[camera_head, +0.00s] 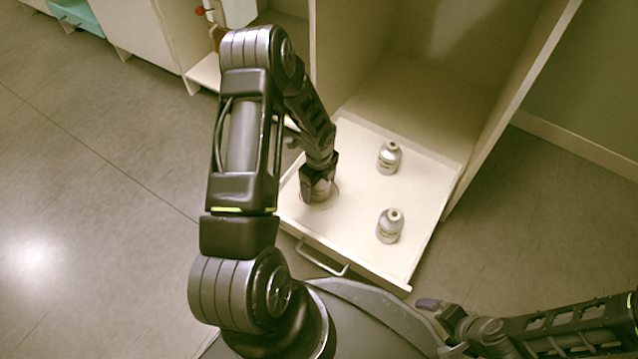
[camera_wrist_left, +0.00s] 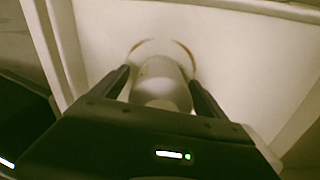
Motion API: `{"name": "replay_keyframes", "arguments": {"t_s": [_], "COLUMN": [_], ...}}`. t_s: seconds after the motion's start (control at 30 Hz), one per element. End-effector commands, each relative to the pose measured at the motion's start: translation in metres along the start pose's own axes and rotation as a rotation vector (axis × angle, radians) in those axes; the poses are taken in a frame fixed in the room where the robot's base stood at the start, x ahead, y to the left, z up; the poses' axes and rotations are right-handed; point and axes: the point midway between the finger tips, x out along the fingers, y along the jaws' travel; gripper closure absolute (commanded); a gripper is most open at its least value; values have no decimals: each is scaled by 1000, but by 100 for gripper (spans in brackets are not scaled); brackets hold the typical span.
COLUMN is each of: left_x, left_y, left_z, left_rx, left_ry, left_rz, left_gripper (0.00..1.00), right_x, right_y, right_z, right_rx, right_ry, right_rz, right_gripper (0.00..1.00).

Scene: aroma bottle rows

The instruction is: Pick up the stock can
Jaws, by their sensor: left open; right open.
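A pale rounded can (camera_wrist_left: 162,85), which I take to be the stock can, stands on the white pull-out drawer (camera_wrist_left: 240,60) inside a thin brown ring mark. My left gripper (camera_wrist_left: 160,88) is open, with one dark finger on each side of the can. Whether the fingers touch it I cannot tell. In the head view my left gripper (camera_head: 318,172) points down over the drawer's left part, and hides much of the can (camera_head: 317,192). My right gripper (camera_head: 434,324) is open and empty at the lower right, away from the drawer.
The drawer front has a metal handle (camera_head: 322,260). Cabinet side walls rise behind the drawer. The drawer's middle is clear.

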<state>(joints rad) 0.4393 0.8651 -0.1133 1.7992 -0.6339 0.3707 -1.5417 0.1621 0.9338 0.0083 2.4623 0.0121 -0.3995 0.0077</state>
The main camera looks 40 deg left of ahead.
Motion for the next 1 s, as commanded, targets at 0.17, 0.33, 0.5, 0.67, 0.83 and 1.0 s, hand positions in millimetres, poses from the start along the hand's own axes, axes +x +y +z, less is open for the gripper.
{"name": "replay_keyframes", "arguments": {"t_s": [0.17, 0.33, 0.5, 0.67, 0.83, 1.0], "left_x": [0, 0, 0, 0, 0, 0], "left_y": [0, 0, 0, 0, 0, 0], "left_z": [0, 0, 0, 0, 0, 0], "left_rx": [0, 0, 0, 0, 0, 0], "left_ry": [0, 0, 0, 0, 0, 0], "left_rz": [0, 0, 0, 0, 0, 0], "left_gripper": [27, 41, 55, 68, 82, 96], "right_x": [0, 0, 0, 0, 0, 0], "right_y": [0, 0, 0, 0, 0, 0], "right_z": [0, 0, 0, 0, 0, 0], "right_rx": [0, 0, 0, 0, 0, 0], "right_ry": [0, 0, 0, 0, 0, 0], "right_rz": [0, 0, 0, 0, 0, 0], "right_gripper": [0, 0, 0, 0, 0, 0]}}
